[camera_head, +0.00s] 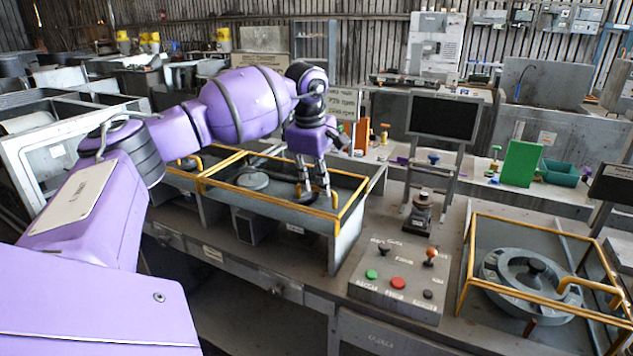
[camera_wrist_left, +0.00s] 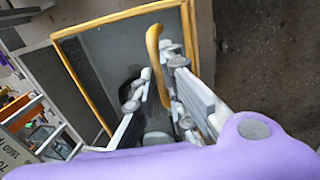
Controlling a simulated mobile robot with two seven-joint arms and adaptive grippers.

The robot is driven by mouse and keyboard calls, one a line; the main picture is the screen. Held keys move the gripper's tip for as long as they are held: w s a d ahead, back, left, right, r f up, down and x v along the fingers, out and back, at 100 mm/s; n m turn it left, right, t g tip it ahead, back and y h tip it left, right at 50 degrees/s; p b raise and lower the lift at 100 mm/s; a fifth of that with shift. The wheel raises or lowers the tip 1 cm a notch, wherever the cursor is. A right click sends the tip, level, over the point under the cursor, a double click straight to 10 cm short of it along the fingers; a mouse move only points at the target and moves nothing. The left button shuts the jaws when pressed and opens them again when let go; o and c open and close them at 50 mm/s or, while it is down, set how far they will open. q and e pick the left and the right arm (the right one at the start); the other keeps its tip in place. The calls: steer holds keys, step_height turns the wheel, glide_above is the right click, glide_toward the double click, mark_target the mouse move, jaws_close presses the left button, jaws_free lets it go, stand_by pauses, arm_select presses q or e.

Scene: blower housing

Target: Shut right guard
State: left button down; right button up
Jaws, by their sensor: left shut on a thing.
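The right guard (camera_head: 268,200) is a yellow-edged rectangular frame with a see-through panel, lying about flat over the grey open-topped housing (camera_head: 346,245). I cannot tell whether a small gap is left under its edge. My left gripper (camera_head: 318,192) reaches down at its right end, shut on the guard's curved yellow handle. In the left wrist view the handle (camera_wrist_left: 154,55) runs between the two grey fingers of the gripper (camera_wrist_left: 155,85), and the yellow frame (camera_wrist_left: 88,85) surrounds a dark panel. The fingers partly hide the handle. My right gripper is out of view.
A second yellow-framed cover (camera_head: 185,163) adjoins on the left. A control box with coloured buttons (camera_head: 398,283) stands right of the housing, and another yellow frame (camera_head: 463,258) surrounds a round grey part (camera_head: 530,283). A dark screen (camera_head: 443,117) stands behind.

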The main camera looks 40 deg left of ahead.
arm_select(q)
steer(key=c, duration=1.9)
jaws_free()
steer(key=shift+s, duration=0.15)
steer(key=shift+o, duration=0.2)
steer(key=shift+r, duration=0.15)
step_height(320, 180, up, 12)
steer(key=s, duration=0.2)
steer(key=shift+s+d+f, duration=0.15)
steer(key=shift+d+f, duration=0.05)
steer(key=shift+d, duration=0.1)
